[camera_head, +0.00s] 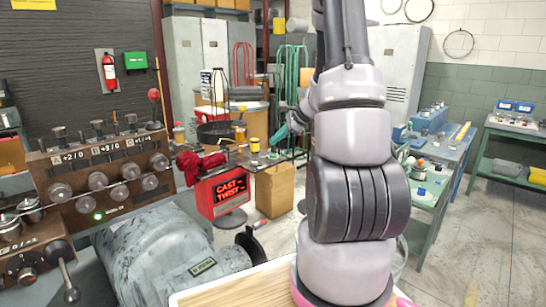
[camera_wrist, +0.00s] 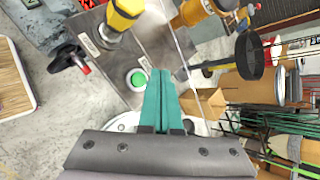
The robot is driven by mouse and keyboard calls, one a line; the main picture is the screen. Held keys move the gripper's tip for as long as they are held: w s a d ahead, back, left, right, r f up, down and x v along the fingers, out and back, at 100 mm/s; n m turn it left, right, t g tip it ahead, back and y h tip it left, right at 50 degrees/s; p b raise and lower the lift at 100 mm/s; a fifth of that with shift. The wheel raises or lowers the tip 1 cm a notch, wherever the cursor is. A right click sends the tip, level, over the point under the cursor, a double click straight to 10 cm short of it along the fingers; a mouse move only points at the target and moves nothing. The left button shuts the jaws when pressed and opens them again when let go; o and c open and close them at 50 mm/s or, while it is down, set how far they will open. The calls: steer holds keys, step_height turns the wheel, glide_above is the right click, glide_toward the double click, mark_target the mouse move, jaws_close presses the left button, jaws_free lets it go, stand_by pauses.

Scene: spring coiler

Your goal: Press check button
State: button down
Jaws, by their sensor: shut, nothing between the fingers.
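A round green button (camera_wrist: 138,79) with a pale rim sits on a grey metal panel (camera_wrist: 150,40) in the wrist view. It is just left of my gripper's fingertips (camera_wrist: 160,73). The teal fingers are shut together with nothing between them. I see a gap in the picture between the tips and the button, but cannot tell their height above it. In the head view my gripper (camera_head: 281,135) is small and partly hidden behind my arm, over the workbench with the yellow knob. No label on the button is readable.
A yellow knob (camera_wrist: 125,12) and an orange-yellow part (camera_wrist: 192,12) stand on or near the panel. A control panel (camera_head: 105,175) stands at left.

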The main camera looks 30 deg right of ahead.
mark_target(276, 156)
steer(key=shift+f, duration=1.2)
steer(key=shift+f, duration=0.15)
stand_by(1.1)
steer(key=shift+f, duration=0.25)
steer(key=shift+f, duration=0.4)
stand_by(0.6)
steer(key=shift+r, duration=0.85)
steer(key=shift+r, duration=2.5)
